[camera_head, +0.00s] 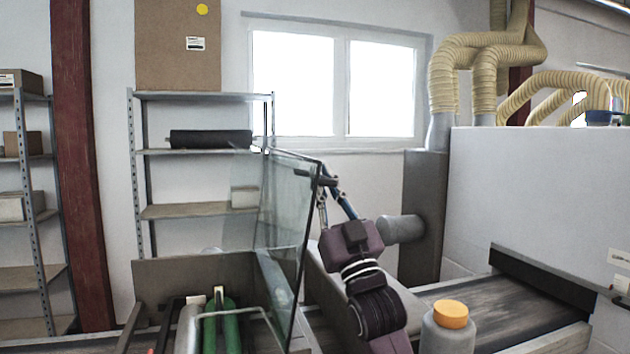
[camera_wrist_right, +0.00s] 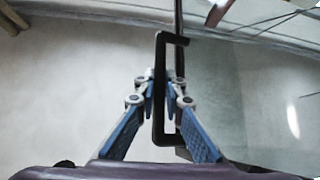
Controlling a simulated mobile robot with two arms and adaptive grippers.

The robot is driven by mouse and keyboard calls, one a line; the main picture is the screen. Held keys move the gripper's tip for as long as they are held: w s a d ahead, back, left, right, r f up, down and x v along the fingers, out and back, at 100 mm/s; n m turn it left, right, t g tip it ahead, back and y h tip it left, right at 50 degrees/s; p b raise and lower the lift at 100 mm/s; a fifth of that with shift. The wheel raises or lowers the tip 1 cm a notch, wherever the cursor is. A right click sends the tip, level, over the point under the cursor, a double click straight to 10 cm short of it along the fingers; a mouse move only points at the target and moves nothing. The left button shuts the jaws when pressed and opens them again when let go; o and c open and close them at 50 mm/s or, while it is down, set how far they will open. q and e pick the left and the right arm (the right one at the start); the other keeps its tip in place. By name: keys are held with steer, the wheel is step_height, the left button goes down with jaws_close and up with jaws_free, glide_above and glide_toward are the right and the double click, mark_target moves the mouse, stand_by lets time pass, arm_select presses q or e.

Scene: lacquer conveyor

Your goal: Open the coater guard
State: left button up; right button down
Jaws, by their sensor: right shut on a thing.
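The coater guard (camera_head: 288,215) is a clear panel with a dark edge. It stands nearly upright over the coater, raised from the green rollers (camera_head: 229,330). Its black bar handle (camera_wrist_right: 160,95) runs down the middle of the right wrist view. My right gripper (camera_head: 328,190) reaches up to the panel's upper right edge. In the right wrist view the gripper (camera_wrist_right: 160,92) has its blue fingers closed on the handle from both sides. My left gripper is not in view.
A grey bottle with an orange cap (camera_head: 450,318) stands near the dark conveyor belt (camera_head: 480,300) at the right. A grey duct post (camera_head: 425,210) stands behind my right arm. Metal shelves (camera_head: 200,212) stand at the back left.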

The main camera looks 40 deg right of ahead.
steer(key=shift+w+d+f+h, duration=0.15)
steer(key=shift+d+f+h, duration=0.05)
steer(key=shift+f+h, duration=0.15)
steer(key=c, duration=2.5)
jaws_free()
steer(key=shift+o, duration=1)
steer(key=shift+d, duration=0.15)
steer(key=shift+s+d+r, duration=0.1)
steer(key=shift+s+d, duration=0.15)
steer(key=shift+s, duration=0.05)
steer(key=shift+a+r, duration=0.1)
steer(key=shift+r, duration=0.05)
steer(key=v, duration=1.2)
